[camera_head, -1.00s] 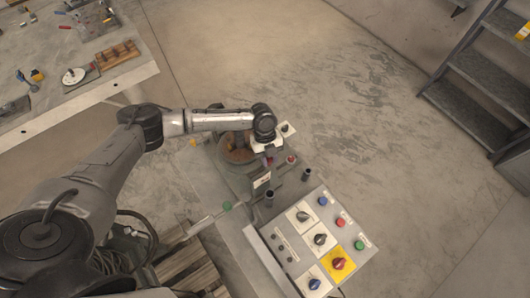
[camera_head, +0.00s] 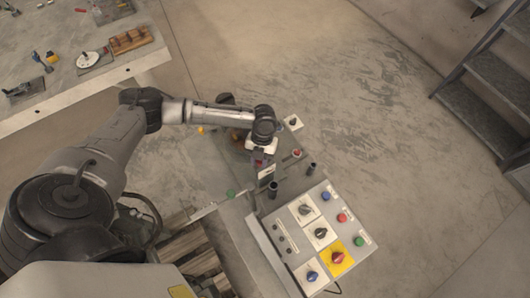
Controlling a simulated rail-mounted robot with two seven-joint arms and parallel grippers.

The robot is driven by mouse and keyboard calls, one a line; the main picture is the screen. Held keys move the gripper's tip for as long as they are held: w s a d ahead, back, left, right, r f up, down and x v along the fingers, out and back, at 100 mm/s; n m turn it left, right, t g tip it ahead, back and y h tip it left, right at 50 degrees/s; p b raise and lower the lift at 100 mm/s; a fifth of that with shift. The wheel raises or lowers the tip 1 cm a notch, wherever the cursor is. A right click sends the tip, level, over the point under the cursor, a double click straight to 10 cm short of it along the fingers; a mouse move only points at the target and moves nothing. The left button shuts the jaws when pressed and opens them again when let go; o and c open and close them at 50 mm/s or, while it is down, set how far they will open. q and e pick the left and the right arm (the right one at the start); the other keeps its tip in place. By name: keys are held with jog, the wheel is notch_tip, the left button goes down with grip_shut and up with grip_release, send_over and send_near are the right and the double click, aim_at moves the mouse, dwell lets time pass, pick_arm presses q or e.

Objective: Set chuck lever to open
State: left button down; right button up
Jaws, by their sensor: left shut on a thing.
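The positioner (camera_head: 238,153) stands beyond the control panel, largely covered by my left arm. My left gripper (camera_head: 261,160) points down at its near right side. It is shut on a small part that looks like the chuck lever. The fingers and wrist hide most of that part, so I cannot tell the lever's setting. A red knob (camera_head: 297,152) shows just right of the gripper, and a green knob (camera_head: 231,194) shows to its lower left. My right gripper is not in view.
The sloped control panel (camera_head: 290,240) with knobs and coloured buttons stands close below the gripper. Short dark posts (camera_head: 272,190) rise between them. A worktable (camera_head: 70,95) with tools is at upper left and metal stairs (camera_head: 480,110) at right. Floor between is clear.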

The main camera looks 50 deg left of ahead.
pick_arm(q)
jog(key=shift+r, duration=0.1)
jog(key=c, duration=1)
grip_release()
jog(key=shift+o, duration=0.5)
jog(key=b+v, duration=0.2)
jog(key=v, duration=1.1)
jog(key=shift+r+b, duration=0.35)
jog(key=shift+b, duration=0.05)
jog(key=shift+d, duration=0.1)
